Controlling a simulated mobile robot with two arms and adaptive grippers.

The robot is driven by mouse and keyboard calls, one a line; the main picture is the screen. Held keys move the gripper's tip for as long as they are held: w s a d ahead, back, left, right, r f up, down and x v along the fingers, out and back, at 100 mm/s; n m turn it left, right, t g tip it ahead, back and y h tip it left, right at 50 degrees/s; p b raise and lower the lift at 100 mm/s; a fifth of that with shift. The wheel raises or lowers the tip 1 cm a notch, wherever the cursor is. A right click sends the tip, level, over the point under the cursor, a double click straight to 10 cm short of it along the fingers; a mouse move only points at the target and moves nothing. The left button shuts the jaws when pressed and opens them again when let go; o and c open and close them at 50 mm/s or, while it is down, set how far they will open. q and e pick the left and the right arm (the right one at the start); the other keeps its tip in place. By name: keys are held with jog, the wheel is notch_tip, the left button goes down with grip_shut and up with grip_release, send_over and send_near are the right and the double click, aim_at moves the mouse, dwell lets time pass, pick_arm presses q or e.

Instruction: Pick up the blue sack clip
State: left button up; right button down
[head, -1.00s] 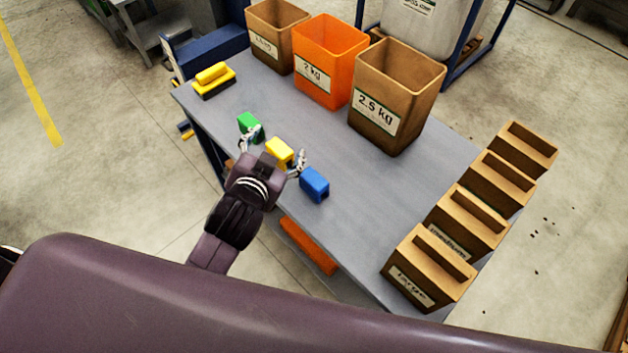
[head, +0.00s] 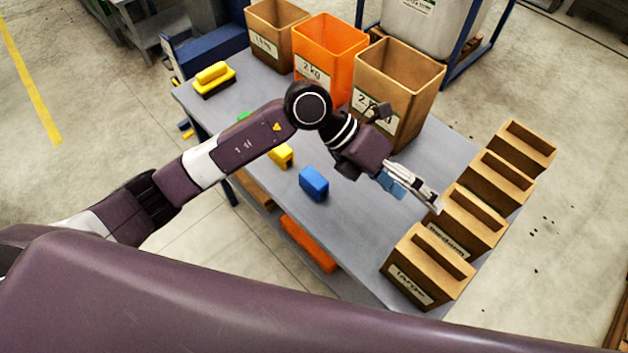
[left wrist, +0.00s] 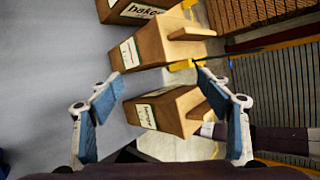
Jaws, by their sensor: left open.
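The blue sack clip (head: 313,183) stands on the grey table in the head view, near the table's front-left edge, and is uncovered. My left gripper (head: 420,195) is to the right of the clip, near the row of small brown boxes. It is open with nothing between its fingers. In the left wrist view the two blue-padded fingers (left wrist: 160,82) are spread apart, with brown boxes beyond them. The blue clip is not in the left wrist view. My right gripper is not in view.
The grey table (head: 345,240) also holds a yellow clip (head: 281,155) and a green clip (head: 243,118), both partly hidden by my left arm. Large brown and orange bins (head: 330,62) stand behind. Labelled brown boxes (head: 425,275) line the right edge.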

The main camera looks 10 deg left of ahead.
pick_arm(q)
jog(key=w+a+f+y, duration=0.4)
jog(key=a+f+y, duration=0.1)
jog(key=a, duration=0.5)
jog(key=t+y, duration=0.2)
jog(key=y, duration=0.3)
send_over(314, 177)
jog(key=shift+w+a+f, duration=0.1)
jog(key=shift+a+f, duration=0.1)
jog(key=shift+f, duration=0.45)
jog(key=shift+a+f+n, duration=0.15)
jog(key=shift+f+n, duration=0.15)
jog(key=f+p, duration=0.1)
jog(key=f, duration=0.1)
jog(key=f+p, duration=0.1)
jog(key=f, duration=0.1)
jog(key=f+p, duration=0.1)
jog(key=f, duration=0.1)
jog(key=shift+s+d+f, duration=0.15)
jog(key=shift+s+d, duration=0.05)
jog(key=shift+d, duration=0.15)
jog(key=shift+f, duration=0.3)
jog(key=shift+c, duration=0.6)
jog(key=c, duration=1.1)
